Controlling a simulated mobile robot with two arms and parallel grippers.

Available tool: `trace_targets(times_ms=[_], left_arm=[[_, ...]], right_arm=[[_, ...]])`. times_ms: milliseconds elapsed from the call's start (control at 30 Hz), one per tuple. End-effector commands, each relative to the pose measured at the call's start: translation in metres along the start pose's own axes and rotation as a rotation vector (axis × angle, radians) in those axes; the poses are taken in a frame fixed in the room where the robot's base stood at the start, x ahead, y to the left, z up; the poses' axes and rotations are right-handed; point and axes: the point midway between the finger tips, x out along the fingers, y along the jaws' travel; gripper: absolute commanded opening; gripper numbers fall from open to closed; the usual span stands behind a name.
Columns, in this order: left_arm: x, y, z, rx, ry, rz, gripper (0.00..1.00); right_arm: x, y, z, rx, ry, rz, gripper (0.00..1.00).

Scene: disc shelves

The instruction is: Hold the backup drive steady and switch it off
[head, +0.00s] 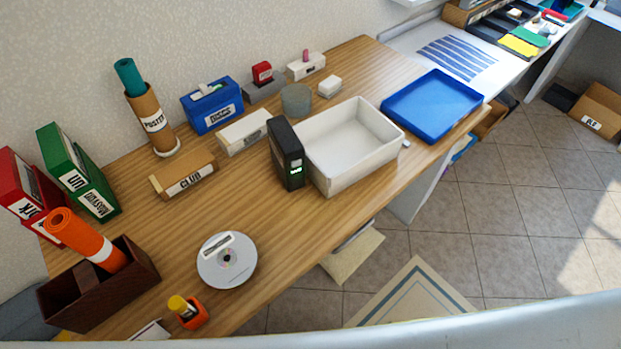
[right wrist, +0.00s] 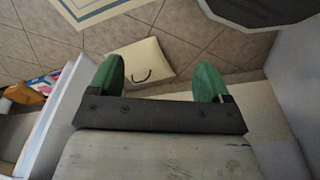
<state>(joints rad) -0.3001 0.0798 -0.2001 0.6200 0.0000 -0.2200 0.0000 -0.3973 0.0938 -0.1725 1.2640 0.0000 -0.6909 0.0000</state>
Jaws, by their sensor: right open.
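The backup drive (head: 287,153) looks to be the upright black box on the wooden table, in the head view. A small green light or display shows on its narrow front face. It stands just left of a white bin, and I cannot tell whether the two touch. My right gripper (right wrist: 166,82) shows in the right wrist view, with green fingertips apart and nothing between them. It hangs over the floor, away from the drive. My left gripper is not in view. No switch can be made out on the drive at this size.
The white bin (head: 388,128) and a blue tray (head: 466,88) stand right of the drive. A cardboard box marked CLUB (head: 158,186) is to its left. A disc (head: 213,272) lies in front. A cream bag (right wrist: 166,66) lies on the floor.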

Motion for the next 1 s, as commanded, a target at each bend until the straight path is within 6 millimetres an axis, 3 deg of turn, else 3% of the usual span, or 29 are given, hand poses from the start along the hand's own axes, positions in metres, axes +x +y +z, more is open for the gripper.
trace_targets(times_ms=[167, 300, 700, 800, 1000], left_arm=[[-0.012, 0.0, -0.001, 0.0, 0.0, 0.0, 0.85], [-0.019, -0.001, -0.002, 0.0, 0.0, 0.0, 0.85], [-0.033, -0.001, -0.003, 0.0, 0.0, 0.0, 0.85], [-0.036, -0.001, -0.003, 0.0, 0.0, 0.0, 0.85], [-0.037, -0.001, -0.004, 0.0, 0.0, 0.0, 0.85]], right_arm=[[-0.068, 0.004, -0.05, 0.007, 0.04, 0.004, 0.79], [-0.137, 0.006, -0.082, 0.013, 0.068, 0.008, 0.79], [-0.281, 0.011, -0.132, 0.056, 0.214, 0.06, 0.79], [-0.306, 0.013, -0.157, 0.102, 0.337, 0.103, 0.79], [-0.326, 0.007, -0.218, 0.172, 0.641, 0.163, 0.79]])
